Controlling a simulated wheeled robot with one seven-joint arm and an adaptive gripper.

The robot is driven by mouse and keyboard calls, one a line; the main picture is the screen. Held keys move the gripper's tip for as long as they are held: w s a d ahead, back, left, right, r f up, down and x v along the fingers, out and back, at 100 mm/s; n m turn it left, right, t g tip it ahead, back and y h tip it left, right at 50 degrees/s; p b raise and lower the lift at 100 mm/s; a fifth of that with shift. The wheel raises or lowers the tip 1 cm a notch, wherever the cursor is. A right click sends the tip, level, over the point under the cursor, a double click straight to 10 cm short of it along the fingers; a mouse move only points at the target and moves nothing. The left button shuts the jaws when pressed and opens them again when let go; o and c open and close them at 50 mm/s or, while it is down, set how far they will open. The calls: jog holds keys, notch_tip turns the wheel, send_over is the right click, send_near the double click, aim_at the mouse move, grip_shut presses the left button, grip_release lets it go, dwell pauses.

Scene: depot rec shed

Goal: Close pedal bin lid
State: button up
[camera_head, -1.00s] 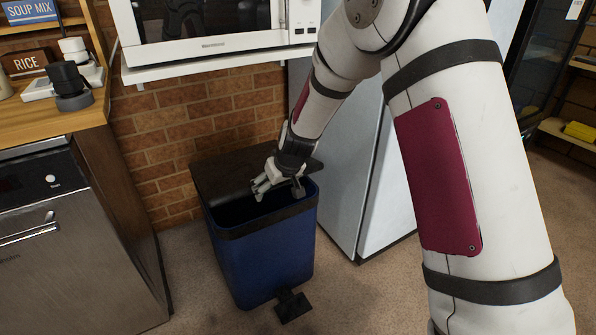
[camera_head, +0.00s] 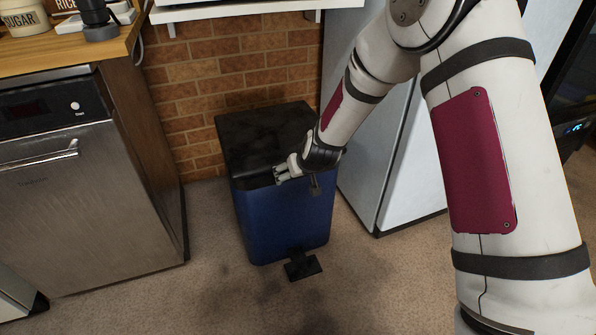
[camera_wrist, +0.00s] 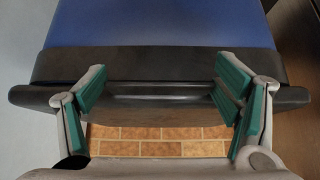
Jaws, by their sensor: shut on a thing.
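The pedal bin (camera_head: 290,222) has a blue body, a black rim and a black pedal (camera_head: 302,266) at its front foot. Its black lid (camera_head: 262,132) lies down over the top, level or nearly so. My gripper (camera_head: 282,175) is at the lid's front edge and partly hides it, so I cannot tell whether the lid sits fully flush. The blue bin front (camera_wrist: 160,22) shows beyond.
A steel dishwasher (camera_head: 85,190) under a wooden counter (camera_head: 62,50) stands left of the bin. A pale fridge (camera_head: 390,150) stands close on the right. A brick wall (camera_head: 225,65) is behind, with a white shelf (camera_head: 235,10) above. The floor in front is clear.

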jog(key=shift+s+d+f, duration=0.1)
jog(key=shift+s+f, duration=0.25)
jog(key=shift+f, duration=0.1)
jog(key=o, duration=1.6)
jog(key=shift+w+r, duration=0.15)
jog(key=shift+w, duration=0.05)
jog(key=shift+r, duration=0.1)
jog(key=v, duration=1.1)
jog(key=shift+s+r, duration=0.2)
jog(key=shift+r, duration=0.15)
